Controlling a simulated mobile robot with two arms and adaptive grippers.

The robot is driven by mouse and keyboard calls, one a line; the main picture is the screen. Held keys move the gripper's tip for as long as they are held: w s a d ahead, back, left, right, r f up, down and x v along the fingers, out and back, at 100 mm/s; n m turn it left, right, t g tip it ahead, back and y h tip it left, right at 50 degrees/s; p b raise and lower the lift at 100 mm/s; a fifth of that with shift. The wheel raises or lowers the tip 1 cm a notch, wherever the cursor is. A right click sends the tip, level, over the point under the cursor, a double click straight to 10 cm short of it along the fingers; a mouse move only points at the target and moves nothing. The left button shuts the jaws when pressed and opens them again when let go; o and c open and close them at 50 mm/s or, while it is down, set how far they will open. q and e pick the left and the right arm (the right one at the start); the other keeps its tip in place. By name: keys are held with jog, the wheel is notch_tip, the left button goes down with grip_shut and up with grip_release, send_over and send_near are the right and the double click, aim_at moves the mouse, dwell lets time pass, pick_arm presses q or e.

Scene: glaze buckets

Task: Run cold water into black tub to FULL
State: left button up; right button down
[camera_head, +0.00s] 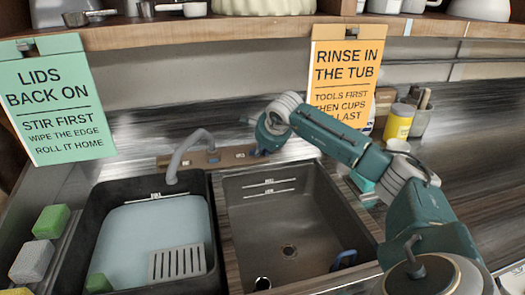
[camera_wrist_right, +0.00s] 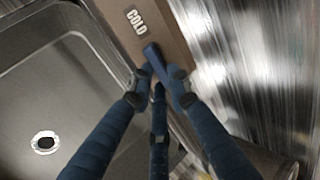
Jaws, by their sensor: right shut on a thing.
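The black tub (camera_head: 87,215) stands at the left in the head view, with a pale blue surface (camera_head: 130,225), apparently water, inside it. The FULL mark (camera_head: 170,196) shows on its back wall, near the top of that surface. The grey spout (camera_head: 187,150) bends over the tub's back edge; I cannot make out a stream. My right gripper (camera_head: 262,150) reaches the right end of the tap deck (camera_head: 215,158). In the wrist view its fingers (camera_wrist_right: 160,85) are shut on the blue lever (camera_wrist_right: 154,60) beside the COLD label (camera_wrist_right: 136,18). My left gripper is not in view.
An empty grey basin (camera_head: 270,225) with a drain lies right of the tub, a blue item (camera_head: 343,260) inside it. A slotted grey plate (camera_head: 176,262) is in the tub. Sponges (camera_head: 51,221) line the left edge. A yellow jar (camera_head: 398,121) stands behind my right arm.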

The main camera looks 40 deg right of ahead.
jog(key=c, duration=1.6)
grip_release()
jog(key=shift+c, duration=0.2)
jog(key=v, duration=1.2)
